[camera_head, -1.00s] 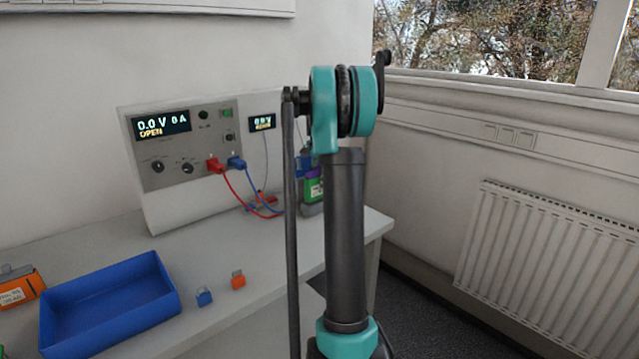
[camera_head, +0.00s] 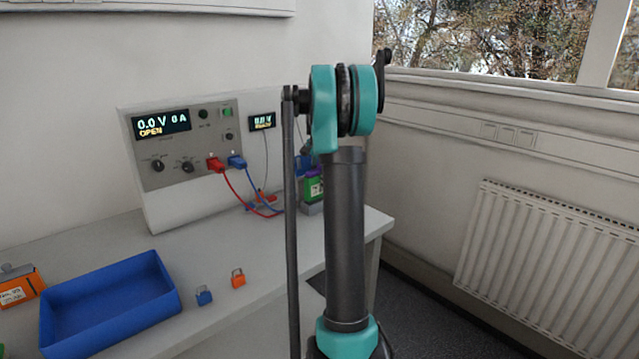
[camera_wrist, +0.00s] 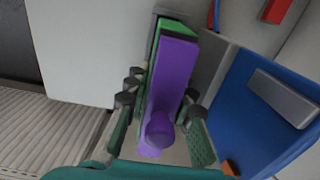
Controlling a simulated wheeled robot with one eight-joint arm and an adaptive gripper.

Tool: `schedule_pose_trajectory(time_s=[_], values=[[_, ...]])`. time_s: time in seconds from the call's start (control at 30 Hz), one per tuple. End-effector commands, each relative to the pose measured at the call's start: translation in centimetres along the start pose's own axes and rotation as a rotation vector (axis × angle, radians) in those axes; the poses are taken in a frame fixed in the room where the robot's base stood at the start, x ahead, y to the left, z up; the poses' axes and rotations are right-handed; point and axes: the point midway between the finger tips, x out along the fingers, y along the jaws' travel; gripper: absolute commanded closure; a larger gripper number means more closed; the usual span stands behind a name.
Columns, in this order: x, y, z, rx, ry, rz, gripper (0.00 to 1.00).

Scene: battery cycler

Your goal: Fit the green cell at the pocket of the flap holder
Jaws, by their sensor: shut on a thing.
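The green cell (camera_wrist: 157,47) has a purple top (camera_wrist: 172,75) with a round purple knob, seen from above in the wrist view. My gripper (camera_wrist: 163,92) is shut on it, one finger on each side. In the head view the green cell (camera_head: 314,190) is upright at the grey base of the holder (camera_head: 313,209), partly behind my arm. The flap holder's blue flap (camera_wrist: 250,110) appears to be the broad blue piece to the right in the wrist view, with a grey bar on it. I cannot tell how deep the cell sits in the pocket.
The cycler (camera_head: 190,170) stands at the back of the bench with red and blue leads; its display reads OPEN. A small screen (camera_head: 262,123) is beside it. A blue tray (camera_head: 110,305), a blue clip (camera_head: 204,296) and an orange clip (camera_head: 238,279) are at front left.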

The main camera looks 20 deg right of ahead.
Motion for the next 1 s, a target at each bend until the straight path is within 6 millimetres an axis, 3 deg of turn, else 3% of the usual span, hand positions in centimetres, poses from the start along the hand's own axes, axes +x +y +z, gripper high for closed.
schedule_pose_trajectory(time_s=[1.0], values=[[1.3,0.0,0.0,0.0,0.0,0.0,1.0]])
